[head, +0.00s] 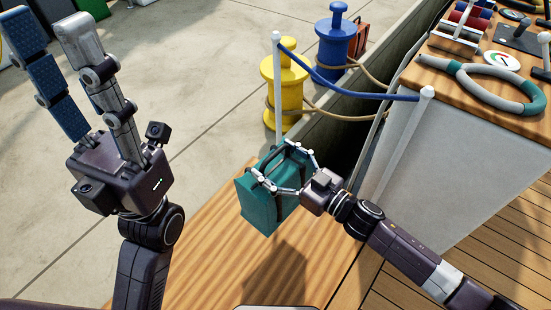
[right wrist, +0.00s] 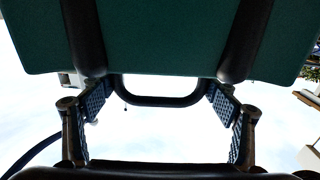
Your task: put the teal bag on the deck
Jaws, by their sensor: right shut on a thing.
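The teal bag (head: 262,207) is a boxy bag with dark straps and hangs from my right gripper (head: 283,172) in the middle of the head view. The right gripper is shut on its dark handle. In the right wrist view the bag's teal side (right wrist: 165,40) fills the top, with the handle loop (right wrist: 160,98) between the fingers. The bag's shadow falls on the light wooden surface below, apart from it. The slatted deck (head: 505,235) shows at the lower right. My left gripper (head: 48,30) is open, empty and raised at the upper left.
A white post (head: 277,85) with a blue rope (head: 350,85) stands just behind the bag. Yellow (head: 285,75) and blue (head: 335,48) bollards stand on the quay. The light wooden surface (head: 215,255) is clear.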

